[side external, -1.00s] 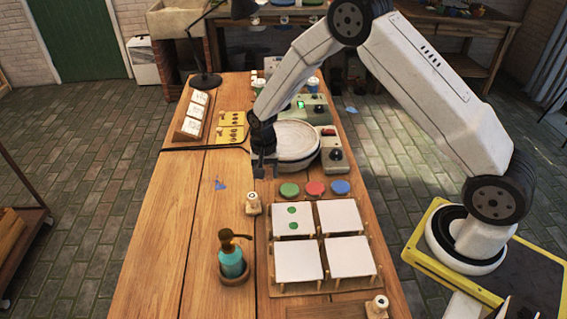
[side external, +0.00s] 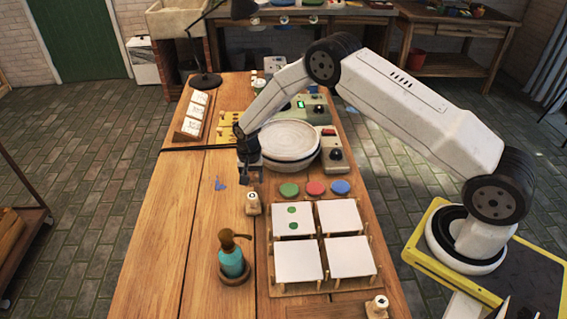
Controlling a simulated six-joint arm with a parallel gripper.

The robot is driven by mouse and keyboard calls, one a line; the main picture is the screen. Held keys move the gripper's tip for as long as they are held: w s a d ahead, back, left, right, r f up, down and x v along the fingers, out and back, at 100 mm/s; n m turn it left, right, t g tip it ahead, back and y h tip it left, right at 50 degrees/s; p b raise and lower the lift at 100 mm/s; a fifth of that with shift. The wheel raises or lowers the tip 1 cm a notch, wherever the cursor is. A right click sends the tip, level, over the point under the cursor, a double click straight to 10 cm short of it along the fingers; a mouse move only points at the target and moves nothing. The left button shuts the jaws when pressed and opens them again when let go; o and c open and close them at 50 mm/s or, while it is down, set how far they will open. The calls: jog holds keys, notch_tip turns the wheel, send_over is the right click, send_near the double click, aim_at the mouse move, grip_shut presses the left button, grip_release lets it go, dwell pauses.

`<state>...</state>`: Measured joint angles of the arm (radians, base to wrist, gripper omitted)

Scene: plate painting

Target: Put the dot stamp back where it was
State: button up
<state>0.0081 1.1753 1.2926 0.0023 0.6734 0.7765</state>
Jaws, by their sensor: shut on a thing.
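My gripper (side external: 250,175) points down over the wooden table, just left of the round white wheel (side external: 291,141). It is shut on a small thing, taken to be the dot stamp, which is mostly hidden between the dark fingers. Another white stamp (side external: 377,306) stands at the near right edge. Two green dots mark the back left white tile (side external: 308,217) on the wooden rack.
Green (side external: 289,190), red (side external: 315,187) and blue (side external: 340,187) pads lie in a row behind the tiles. A teal pump bottle (side external: 232,260) stands near the front. A control box (side external: 333,155) is right of the wheel. The left table strip (side external: 165,255) is clear.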

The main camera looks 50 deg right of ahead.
aim_at(251, 179)
jog(key=shift+f, duration=0.1)
jog(key=shift+w+f, duration=0.15)
jog(key=shift+f, duration=1.5)
jog(key=shift+f, duration=0.1)
jog(key=o, duration=1)
notch_tip(251, 179, up, 11)
jog(key=shift+r, duration=0.65)
